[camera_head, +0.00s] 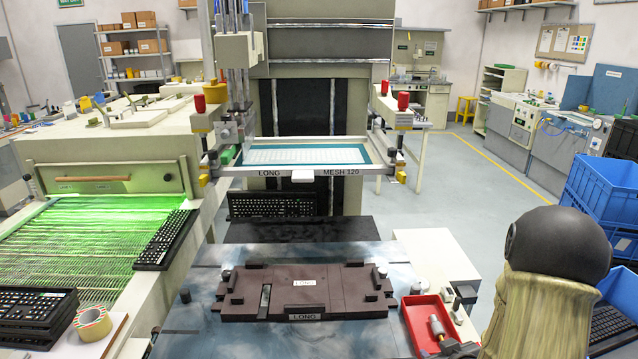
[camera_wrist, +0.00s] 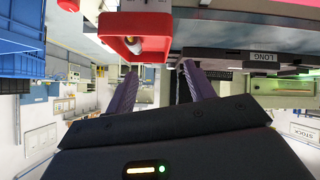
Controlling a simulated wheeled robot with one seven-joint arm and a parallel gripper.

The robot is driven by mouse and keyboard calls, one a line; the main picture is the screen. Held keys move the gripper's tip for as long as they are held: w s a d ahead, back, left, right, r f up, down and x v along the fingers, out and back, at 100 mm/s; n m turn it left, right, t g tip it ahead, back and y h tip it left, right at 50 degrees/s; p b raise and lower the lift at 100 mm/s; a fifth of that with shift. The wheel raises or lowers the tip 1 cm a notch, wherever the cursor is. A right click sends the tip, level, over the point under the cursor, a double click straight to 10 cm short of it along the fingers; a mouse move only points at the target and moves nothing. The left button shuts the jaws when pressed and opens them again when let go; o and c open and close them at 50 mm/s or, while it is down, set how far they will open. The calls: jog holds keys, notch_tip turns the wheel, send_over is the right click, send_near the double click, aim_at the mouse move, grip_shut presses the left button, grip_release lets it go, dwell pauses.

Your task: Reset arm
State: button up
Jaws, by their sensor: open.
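My gripper (camera_wrist: 160,82) shows in the wrist view, which is turned upside down. Its two purple-grey fingers stand apart with nothing between them. In the head view my arm fills the lower right, and the gripper is mostly cut off at the bottom edge. The red tray (camera_head: 424,322) with a small bottle (camera_head: 437,326) in it is close to the gripper; the tray also shows in the wrist view (camera_wrist: 134,47). The dark brown fixture marked LONG (camera_head: 340,290) lies on the press table, left of the tray, with no keyboard on it.
The screen frame marked LONG MESH 120 (camera_head: 372,152) hangs above the press. A keyboard (camera_head: 270,204) lies behind the fixture. The dryer belt (camera_head: 90,245) is at left with another keyboard (camera_head: 165,240) at its edge. Blue crates (camera_head: 600,195) stand at right. The aisle floor (camera_head: 455,185) is clear.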

jog(key=s+a+r+m+g+p, duration=0.1)
jog(key=s+a+r+m+g, duration=0.2)
jog(key=s+a+r+g, duration=0.5)
jog(key=s+a+r, duration=0.1)
jog(key=s+a, duration=0.3)
jog(key=s, duration=0.1)
jog(key=shift+a+r, duration=0.2)
jog(key=shift+r, duration=0.15)
jog(key=shift+s, duration=0.1)
